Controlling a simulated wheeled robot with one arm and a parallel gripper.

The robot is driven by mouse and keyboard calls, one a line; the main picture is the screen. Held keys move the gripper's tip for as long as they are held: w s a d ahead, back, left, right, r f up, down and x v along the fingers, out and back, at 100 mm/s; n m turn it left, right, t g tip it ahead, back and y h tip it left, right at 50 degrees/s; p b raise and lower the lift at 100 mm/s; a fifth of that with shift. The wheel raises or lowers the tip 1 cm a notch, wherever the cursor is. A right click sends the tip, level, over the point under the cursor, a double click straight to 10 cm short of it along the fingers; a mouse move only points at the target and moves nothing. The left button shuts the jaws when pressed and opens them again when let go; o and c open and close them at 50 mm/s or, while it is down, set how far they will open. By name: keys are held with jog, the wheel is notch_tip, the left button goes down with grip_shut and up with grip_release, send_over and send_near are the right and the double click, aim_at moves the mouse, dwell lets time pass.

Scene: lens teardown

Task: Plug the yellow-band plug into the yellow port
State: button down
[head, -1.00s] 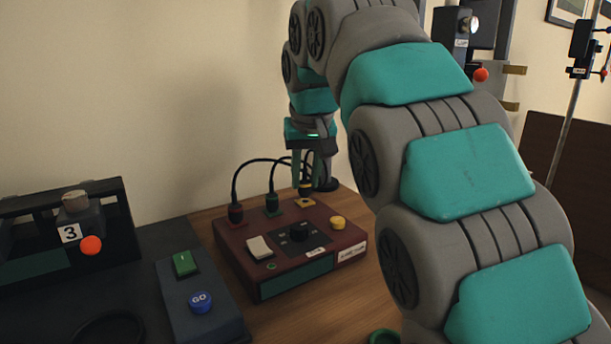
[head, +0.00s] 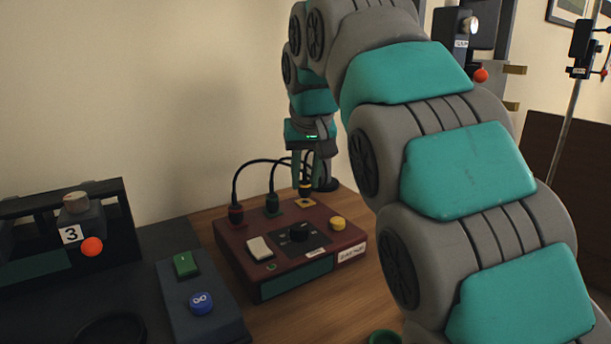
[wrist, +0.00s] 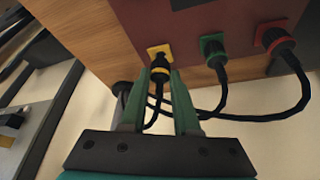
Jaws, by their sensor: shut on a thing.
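The yellow-band plug (wrist: 160,70) is black with a yellow band, and its cable trails back between my fingers. My gripper (wrist: 162,88) is shut on it, with the green fingers on both sides. In the wrist view the plug's tip is at the yellow port (wrist: 155,51), a yellow square on the dark red box; how deep it sits I cannot tell. In the head view the plug (head: 305,188) stands upright over the yellow port (head: 305,203), below my gripper (head: 310,182). The dark red box (head: 240,255) rests on the wooden table.
A green-port plug (head: 272,204) and a red-port plug (head: 235,213) stand in the same box, their cables arching behind. A white switch (head: 259,247), black knob (head: 298,232) and yellow button (head: 338,223) are on its top. A dark control panel (head: 205,325) lies to the left.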

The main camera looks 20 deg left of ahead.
jog(key=shift+f+b, duration=0.35)
jog(key=shift+f, duration=0.25)
dwell(0.4)
jog(key=c, duration=0.6)
grip_release()
jog(key=shift+o, duration=0.2)
jog(key=shift+r, duration=0.15)
jog(key=shift+v, duration=1.85)
jog(key=shift+p+v, duration=0.8)
jog(key=shift+v, duration=1.1)
